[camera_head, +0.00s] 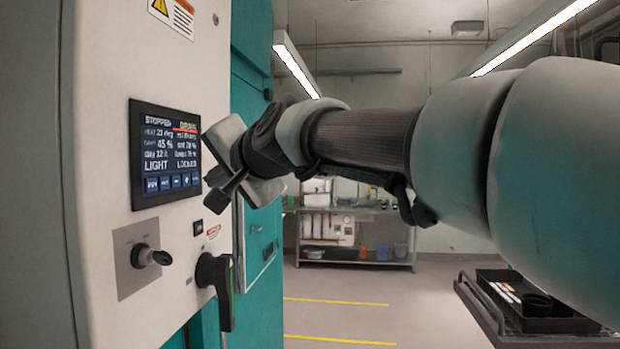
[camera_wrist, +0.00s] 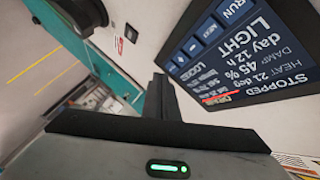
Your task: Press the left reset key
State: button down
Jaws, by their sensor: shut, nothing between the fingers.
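The control panel's dark screen (camera_head: 165,153) reads STOPPED and LIGHT, with a red underline at its upper right. A row of blue keys (camera_head: 175,182) runs along its bottom edge. In the wrist view the screen (camera_wrist: 245,60) is turned nearly upside down, and one key reads RUN (camera_wrist: 232,10). No reset label is readable, so I cannot tell which key is the left reset key. My gripper (camera_head: 212,178) is shut and empty, close to the screen's lower right corner. Its fingers (camera_wrist: 159,88) also show in the wrist view. Contact with the panel cannot be told.
Below the screen are a rotary knob (camera_head: 150,257) on a grey plate, a small black switch (camera_head: 198,228) and a black door handle (camera_head: 217,283). A teal door (camera_head: 262,230) lies beyond. A dark tray (camera_head: 535,310) stands at lower right. The floor between is clear.

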jog(key=shift+a, duration=0.15)
dwell(0.3)
jog(key=shift+a+p, duration=0.3)
jog(key=shift+p, duration=0.1)
jog(key=shift+a+p, duration=0.3)
dwell(0.4)
jog(key=shift+d+f, duration=0.1)
jog(key=shift+d+b, duration=0.65)
jog(key=shift+b, duration=0.15)
